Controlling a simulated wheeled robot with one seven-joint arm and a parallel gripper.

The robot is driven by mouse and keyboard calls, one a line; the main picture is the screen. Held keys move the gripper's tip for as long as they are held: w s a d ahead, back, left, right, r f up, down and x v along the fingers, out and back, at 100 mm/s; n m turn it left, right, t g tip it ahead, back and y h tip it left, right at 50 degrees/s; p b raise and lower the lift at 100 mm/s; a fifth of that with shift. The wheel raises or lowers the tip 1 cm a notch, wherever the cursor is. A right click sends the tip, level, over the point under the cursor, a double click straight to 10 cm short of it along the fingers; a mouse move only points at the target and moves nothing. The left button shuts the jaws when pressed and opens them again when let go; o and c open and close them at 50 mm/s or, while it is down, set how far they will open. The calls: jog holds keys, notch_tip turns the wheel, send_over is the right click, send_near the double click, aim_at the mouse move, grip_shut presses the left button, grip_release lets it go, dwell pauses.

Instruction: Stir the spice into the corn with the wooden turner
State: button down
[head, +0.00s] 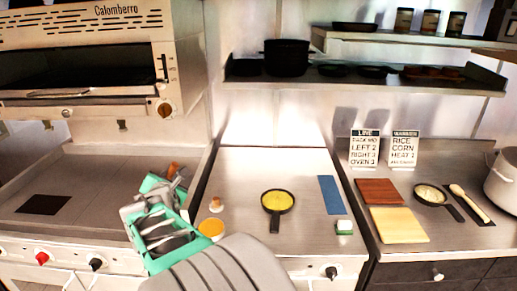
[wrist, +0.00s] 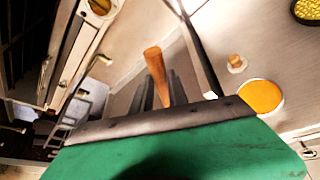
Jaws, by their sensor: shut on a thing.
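My gripper (head: 172,182) is at the left of the middle counter, near the gap by the left counter. It is shut on an orange-brown wooden piece, the wooden turner (wrist: 154,65), which also shows in the head view (head: 173,169). Only part of the turner is visible; the rest is hidden by my gripper. The corn (head: 277,200) lies yellow in a small black pan (head: 276,222) on the middle counter, to the right of and apart from my gripper. The corn also shows at the top right of the wrist view (wrist: 311,9). No spice is distinguishable on it.
An orange-filled round dish (head: 210,229) and a small brown-topped item (head: 216,204) stand between my gripper and the pan. A blue mat (head: 331,195) and a small green-and-white block (head: 344,227) lie right of the pan. Boards, another pan (head: 430,194) and a wooden spoon (head: 468,203) are farther right.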

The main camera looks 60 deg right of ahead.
jog(key=s+d+r+m+g+h+b, duration=0.1)
jog(key=s+d+r+m+g+h, duration=0.35)
jog(key=s+d, duration=0.8)
jog(key=s+d+r+m+g+h+b, duration=0.15)
jog(key=s+d+m+g, duration=0.45)
jog(key=s+d, duration=0.65)
jog(key=shift+n+g+y, duration=0.3)
jog(key=shift+n+g, duration=0.05)
jog(key=shift+g, duration=0.3)
notch_tip(320, 180, down, 5)
jog(key=b, duration=0.4)
jog(key=shift+w+b, duration=0.1)
jog(key=shift+b, duration=0.3)
